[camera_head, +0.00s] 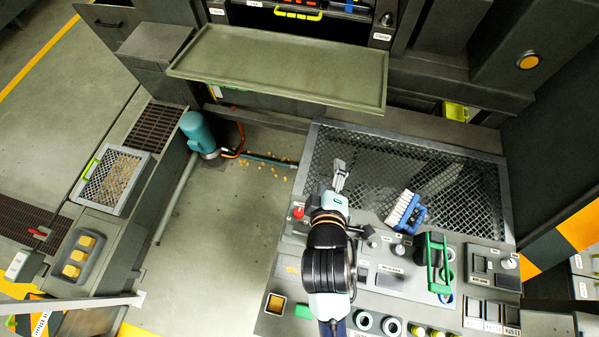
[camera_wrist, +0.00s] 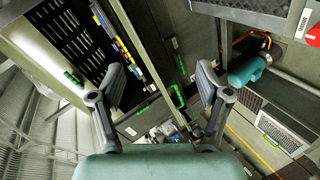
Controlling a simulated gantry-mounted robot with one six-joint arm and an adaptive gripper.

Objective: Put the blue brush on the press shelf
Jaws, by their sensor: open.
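The blue brush (camera_head: 411,215), with pale bristles along its left side, rests at the front edge of the dark mesh panel, beside the console controls. My gripper (camera_head: 340,172) is left of the brush and apart from it, over the left part of the mesh. Its two fingers stand apart and empty in the wrist view (camera_wrist: 161,80). The press shelf is probably the wide green-grey tray (camera_head: 280,68) at the top of the head view; its surface is bare. I cannot make out the brush in the wrist view.
The mesh panel (camera_head: 455,190) has free room behind the brush. A green-handled black holder (camera_head: 436,262) stands close right of the brush, with knobs around it. A teal motor (camera_head: 199,132) stands on the floor at left, near a tray of pellets (camera_head: 112,180).

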